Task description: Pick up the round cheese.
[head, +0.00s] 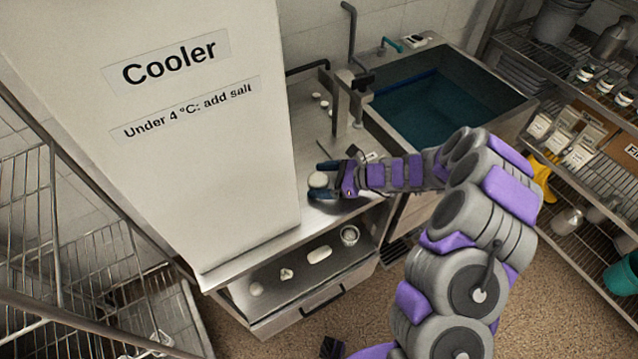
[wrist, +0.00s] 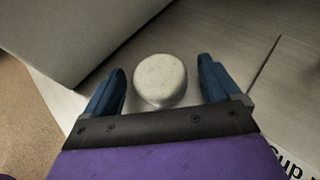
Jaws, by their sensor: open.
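The round cheese (wrist: 160,80) is a small, pale disc lying on the steel counter. In the wrist view it sits between the two blue fingers of my gripper (wrist: 162,84), with a gap on each side. My gripper is open. In the head view the cheese (head: 319,180) shows at the counter's front part, beside the cooler, with my gripper (head: 321,181) reaching it from the right. The fingers appear to be around it but not pressed on it.
The white cooler (head: 150,140) stands close on the left of the cheese. A sink (head: 440,95) with dark water lies behind to the right. Wire racks (head: 40,230) stand left.

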